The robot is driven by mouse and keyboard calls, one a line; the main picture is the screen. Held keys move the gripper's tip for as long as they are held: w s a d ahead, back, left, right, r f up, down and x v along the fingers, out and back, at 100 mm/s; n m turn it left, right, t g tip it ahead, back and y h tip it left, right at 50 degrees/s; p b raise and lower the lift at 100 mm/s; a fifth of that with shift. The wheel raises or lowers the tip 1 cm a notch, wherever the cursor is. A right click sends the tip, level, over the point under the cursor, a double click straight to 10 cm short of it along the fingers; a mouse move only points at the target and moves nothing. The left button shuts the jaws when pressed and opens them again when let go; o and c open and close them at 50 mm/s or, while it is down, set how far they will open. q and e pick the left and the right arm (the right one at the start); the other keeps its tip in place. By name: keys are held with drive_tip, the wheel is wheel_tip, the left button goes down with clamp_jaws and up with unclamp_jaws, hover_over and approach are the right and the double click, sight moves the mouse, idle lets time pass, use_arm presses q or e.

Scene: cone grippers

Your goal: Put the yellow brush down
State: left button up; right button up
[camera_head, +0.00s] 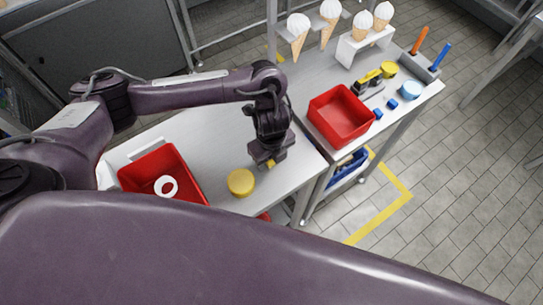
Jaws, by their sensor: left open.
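My left gripper (269,156) hangs low over the near grey table (215,140), just right of its middle. It is open. A small yellow piece (270,163) shows at its fingertips; I cannot tell whether it is part of a brush or whether it touches the table. A round yellow object (241,182) stands on the table in front and to the left of the gripper, apart from it. A yellow and black object (369,78) lies on the far table; it is too small to identify as the brush. My right gripper is out of view.
A red bin (188,162) with a white ring (165,185) is at left. The near table's middle is clear.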

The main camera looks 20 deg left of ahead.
use_arm(q)
drive_tip(key=shift+r, duration=0.3)
wheel_tip(320, 180, up, 10)
drive_tip(key=shift+r+p, duration=0.25)
drive_tip(key=shift+p, duration=0.95)
drive_tip(key=shift+r, duration=0.6)
